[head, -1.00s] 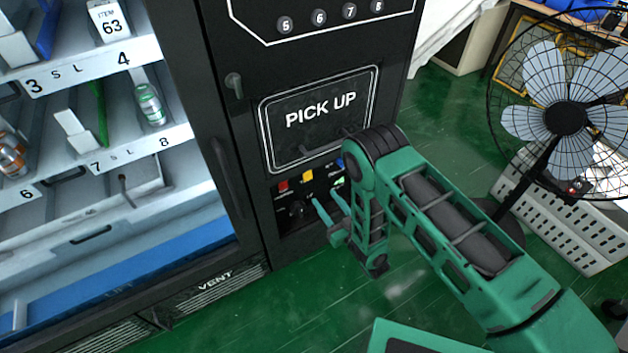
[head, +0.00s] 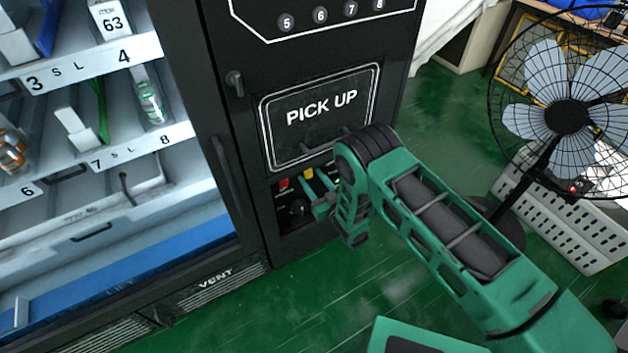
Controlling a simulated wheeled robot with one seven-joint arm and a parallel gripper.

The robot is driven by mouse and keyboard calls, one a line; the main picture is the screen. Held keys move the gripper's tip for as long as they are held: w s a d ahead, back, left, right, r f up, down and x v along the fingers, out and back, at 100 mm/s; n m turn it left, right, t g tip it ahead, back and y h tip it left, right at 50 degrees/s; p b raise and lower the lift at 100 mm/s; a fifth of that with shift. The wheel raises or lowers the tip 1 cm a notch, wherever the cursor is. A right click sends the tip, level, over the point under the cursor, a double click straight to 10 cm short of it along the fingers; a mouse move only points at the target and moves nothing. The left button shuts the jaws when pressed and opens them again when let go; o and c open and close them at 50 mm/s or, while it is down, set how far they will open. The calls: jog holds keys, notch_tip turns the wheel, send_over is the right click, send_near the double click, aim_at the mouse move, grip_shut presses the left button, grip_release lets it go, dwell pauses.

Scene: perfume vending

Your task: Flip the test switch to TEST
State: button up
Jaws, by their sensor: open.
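The small control panel (head: 284,222) is low on the black vending machine, under the PICK UP door. A red button (head: 284,184), a yellow button (head: 307,173) and a dark round knob (head: 297,207) show on it. The labels are too small to read, so I cannot tell which control is the test switch. My green gripper (head: 310,191) is open, with its fingers pointing at the panel close to the yellow button and the knob. I cannot tell whether it touches anything. My gripper and arm hide the panel's right part.
The PICK UP door (head: 320,112) is shut just above my gripper. To the left is the vending machine's lit glass-front shelf bay (head: 95,150) with a dark handle. A caged fan (head: 566,118) stands at the right. The green floor (head: 300,300) in front is clear.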

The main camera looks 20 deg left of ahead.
jog(key=c, duration=1.1)
jog(key=shift+o, duration=0.2)
jog(key=shift+f+t+y, duration=0.2)
jog(key=shift+t+y, duration=0.2)
jog(key=shift+y, duration=0.1)
jog(key=o, duration=1.1)
jog(key=shift+c, duration=0.2)
jog(key=v, duration=1)
jog(key=shift+s+d, duration=0.2)
jog(key=shift+d, duration=0.1)
